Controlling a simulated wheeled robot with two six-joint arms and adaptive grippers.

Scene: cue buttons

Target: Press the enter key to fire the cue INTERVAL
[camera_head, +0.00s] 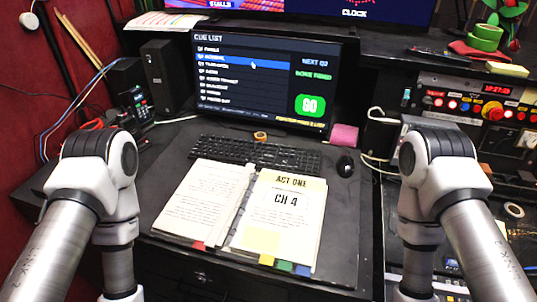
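The black keyboard (262,153) lies on the dark desk below the monitor. Its single keys, the enter key among them, are too small to tell apart. The monitor (265,78) shows a cue list with its second row highlighted in blue; that row seems to read INTERVAL. At its right it reads NEXT Q2 and NONE FIRED above a green GO box (310,105). A pointer arrow lies on the highlighted row. My two arms stand at the left and right of the picture, apart from the keyboard. Both my grippers are outside the frame.
An open script binder (240,215) with coloured tabs lies in front of the keyboard. A tape roll (260,136) sits at the keyboard's back edge. A mouse (345,166) and pink notes (344,134) are at its right. A panel with lit buttons (475,107) stands far right.

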